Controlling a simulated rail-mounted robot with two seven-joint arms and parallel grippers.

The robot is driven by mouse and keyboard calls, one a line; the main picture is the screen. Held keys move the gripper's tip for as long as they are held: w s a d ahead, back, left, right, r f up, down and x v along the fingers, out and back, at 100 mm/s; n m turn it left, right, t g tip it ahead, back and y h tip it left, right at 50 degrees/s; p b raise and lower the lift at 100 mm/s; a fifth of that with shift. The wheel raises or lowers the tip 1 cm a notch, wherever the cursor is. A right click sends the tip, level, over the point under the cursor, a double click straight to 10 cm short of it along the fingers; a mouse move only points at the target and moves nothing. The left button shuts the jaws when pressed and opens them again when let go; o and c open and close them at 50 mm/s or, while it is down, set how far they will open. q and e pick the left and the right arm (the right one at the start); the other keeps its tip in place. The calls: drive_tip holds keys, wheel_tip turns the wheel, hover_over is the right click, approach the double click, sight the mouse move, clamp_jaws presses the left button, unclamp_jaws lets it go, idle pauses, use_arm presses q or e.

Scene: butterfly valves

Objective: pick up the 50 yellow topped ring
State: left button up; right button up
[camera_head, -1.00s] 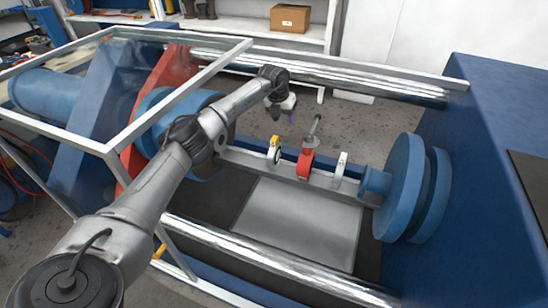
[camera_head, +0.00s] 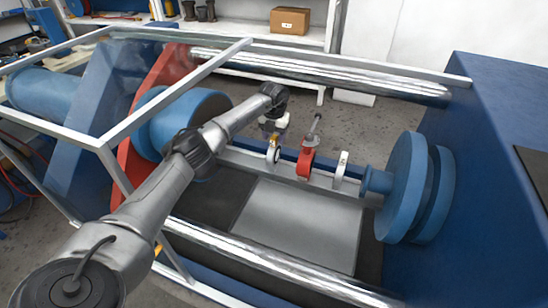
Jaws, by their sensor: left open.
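The yellow topped ring (camera_head: 273,154) is a small white ring with a yellow top. It stands upright on the grey rail (camera_head: 322,174), leftmost of the things on it. My left arm comes in from the left, and my left gripper (camera_head: 272,132) hangs just above and behind the ring's top. The jaws are open. The fingertips are small and partly hidden, so I cannot tell if they touch the ring or are around it. My right gripper is not in view.
A red valve with a grey stem (camera_head: 306,162) stands close to the right of the ring. A white ring (camera_head: 340,165) stands further right, before the blue flange (camera_head: 404,190). A frame (camera_head: 175,95) spans the left side.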

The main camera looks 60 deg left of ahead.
use_arm(q)
drive_tip(key=shift+f, duration=0.6)
drive_tip(key=shift+r, duration=0.1)
drive_tip(key=shift+c, duration=0.3)
clamp_jaws()
